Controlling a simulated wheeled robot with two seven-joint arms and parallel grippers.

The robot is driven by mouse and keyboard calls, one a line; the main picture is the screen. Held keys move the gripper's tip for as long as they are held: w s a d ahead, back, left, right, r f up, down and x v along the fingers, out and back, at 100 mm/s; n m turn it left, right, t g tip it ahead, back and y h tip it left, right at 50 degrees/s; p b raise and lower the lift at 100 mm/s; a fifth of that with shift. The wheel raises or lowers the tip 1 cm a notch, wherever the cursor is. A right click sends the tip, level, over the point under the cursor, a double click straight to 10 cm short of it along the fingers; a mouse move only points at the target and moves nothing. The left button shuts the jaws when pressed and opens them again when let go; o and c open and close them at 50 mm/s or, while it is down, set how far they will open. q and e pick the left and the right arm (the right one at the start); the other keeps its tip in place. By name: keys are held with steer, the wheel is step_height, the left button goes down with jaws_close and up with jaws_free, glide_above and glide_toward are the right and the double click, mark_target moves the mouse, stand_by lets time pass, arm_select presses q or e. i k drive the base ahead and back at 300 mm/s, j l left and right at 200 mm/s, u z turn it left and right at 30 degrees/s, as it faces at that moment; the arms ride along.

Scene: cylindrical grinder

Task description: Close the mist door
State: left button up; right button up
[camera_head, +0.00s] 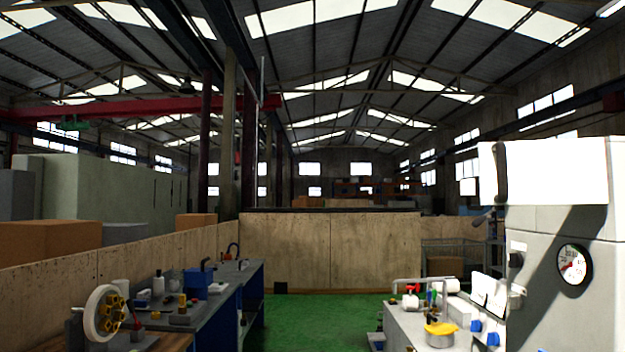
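At the right stands a large light grey machine (538,240). At its top is a bright white panel (558,172) with a vertical black handle (502,175) at its left end; it may be the mist door, but I cannot tell for sure. I cannot tell how far the panel stands open. A dark lever (482,217) sticks out to the left below it. Neither of my grippers shows in the head view.
A round gauge (574,265) is on the machine's face. A bench (408,322) with a yellow pot (440,334) stands before it. A left workbench (215,308) carries tools and a white handwheel (104,313). Green floor (315,320) between is clear, up to a wooden partition (340,250).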

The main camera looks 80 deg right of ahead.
mark_target(557, 171)
steer(key=z, duration=3.9)
